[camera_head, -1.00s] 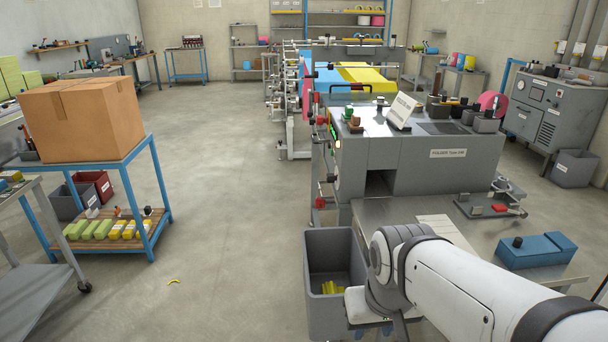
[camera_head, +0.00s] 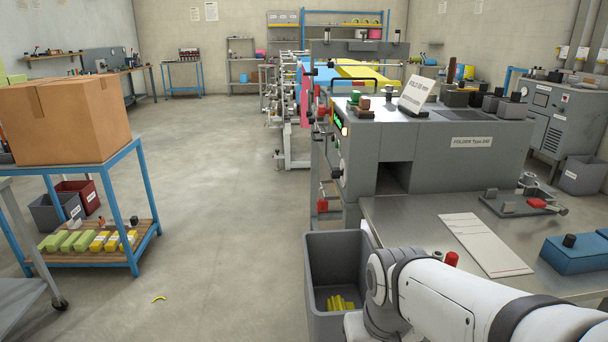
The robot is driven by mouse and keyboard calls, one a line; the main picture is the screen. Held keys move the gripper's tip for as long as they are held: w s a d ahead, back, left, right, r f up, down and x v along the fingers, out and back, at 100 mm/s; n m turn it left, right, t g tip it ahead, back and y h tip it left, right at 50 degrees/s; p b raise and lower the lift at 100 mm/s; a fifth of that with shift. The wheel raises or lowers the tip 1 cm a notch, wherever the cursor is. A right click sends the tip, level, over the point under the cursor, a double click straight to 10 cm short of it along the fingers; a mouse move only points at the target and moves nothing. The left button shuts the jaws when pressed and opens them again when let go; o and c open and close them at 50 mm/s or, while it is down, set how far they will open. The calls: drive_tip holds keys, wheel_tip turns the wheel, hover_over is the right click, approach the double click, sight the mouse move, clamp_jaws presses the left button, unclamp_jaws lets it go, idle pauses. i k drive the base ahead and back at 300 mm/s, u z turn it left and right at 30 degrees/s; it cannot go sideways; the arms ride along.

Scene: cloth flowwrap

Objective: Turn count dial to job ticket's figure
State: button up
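A grey folder machine (camera_head: 440,165) labelled "FOLDER Type 240" stands right of centre. On its left end face are a small green-lit display (camera_head: 341,128) and a dark round knob (camera_head: 337,172); I cannot tell whether this knob is the count dial. A tilted white card (camera_head: 415,93) stands on top, its print only partly readable. A white sheet (camera_head: 485,243) with faint lines lies on the steel table in front; I cannot tell whether card or sheet is the job ticket. My white arm crosses the lower right; my gripper's fingers are out of view.
A grey bin (camera_head: 318,285) with yellow pieces stands beside the steel table (camera_head: 410,225). A blue box-like tool (camera_head: 577,253) and a red-capped item (camera_head: 451,259) are on the table. A cardboard box (camera_head: 65,120) sits on a blue-framed cart.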

sight(336, 173)
drive_tip(key=z, duration=1.95)
drive_tip(key=k, duration=1.65)
drive_tip(key=u, duration=0.85)
drive_tip(key=i, duration=0.95)
drive_tip(key=u, duration=0.05)
